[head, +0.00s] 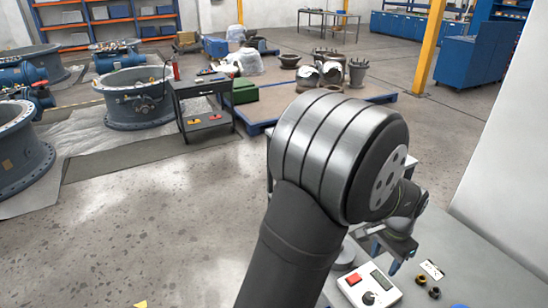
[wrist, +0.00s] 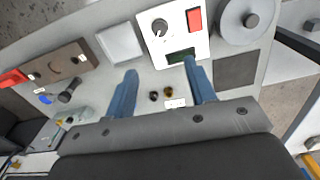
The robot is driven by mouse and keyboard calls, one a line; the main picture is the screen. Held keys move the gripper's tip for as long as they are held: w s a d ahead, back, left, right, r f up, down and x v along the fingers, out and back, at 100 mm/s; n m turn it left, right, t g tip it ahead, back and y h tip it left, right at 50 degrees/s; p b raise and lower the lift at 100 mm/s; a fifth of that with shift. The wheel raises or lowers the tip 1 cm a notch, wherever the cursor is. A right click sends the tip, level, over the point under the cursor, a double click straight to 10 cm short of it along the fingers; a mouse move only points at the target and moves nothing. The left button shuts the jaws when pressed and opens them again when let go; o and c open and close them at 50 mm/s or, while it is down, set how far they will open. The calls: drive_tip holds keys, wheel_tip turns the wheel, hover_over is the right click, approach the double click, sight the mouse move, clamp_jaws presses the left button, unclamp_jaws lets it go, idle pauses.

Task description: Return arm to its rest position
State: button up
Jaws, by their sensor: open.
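My gripper (wrist: 158,82) is open in the wrist view, with two blue fingers apart and nothing between their tips. Below them is the grey bench top (wrist: 140,78). In the head view my gripper (head: 384,260) hangs above the bench at the lower right, partly hidden by my own arm. A white control box (wrist: 172,34) with a dark knob, a red button and a small display lies beyond the fingers. The same control box shows in the head view (head: 368,289), just below the gripper. Two small round parts (wrist: 161,94), one dark and one brass, sit by a white label.
In the wrist view, a grey disc (wrist: 243,18) and a dark square pad (wrist: 237,70) lie at right, and a brown block (wrist: 60,65) at left. A white wall (head: 510,170) stands right of the bench. Large valve bodies (head: 135,98) and a black cart (head: 205,107) stand farther off.

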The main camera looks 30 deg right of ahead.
sight(370, 296)
drive_tip(key=shift+f, duration=0.15)
wheel_tip(370, 296, down, 17)
drive_tip(key=shift+f, duration=0.1)
idle(0.5)
drive_tip(key=n, duration=0.3)
drive_tip(key=shift+n, duration=0.4)
drive_tip(key=n, duration=0.7)
drive_tip(key=shift+n, duration=0.4)
drive_tip(key=n, duration=0.4)
idle(1.8)
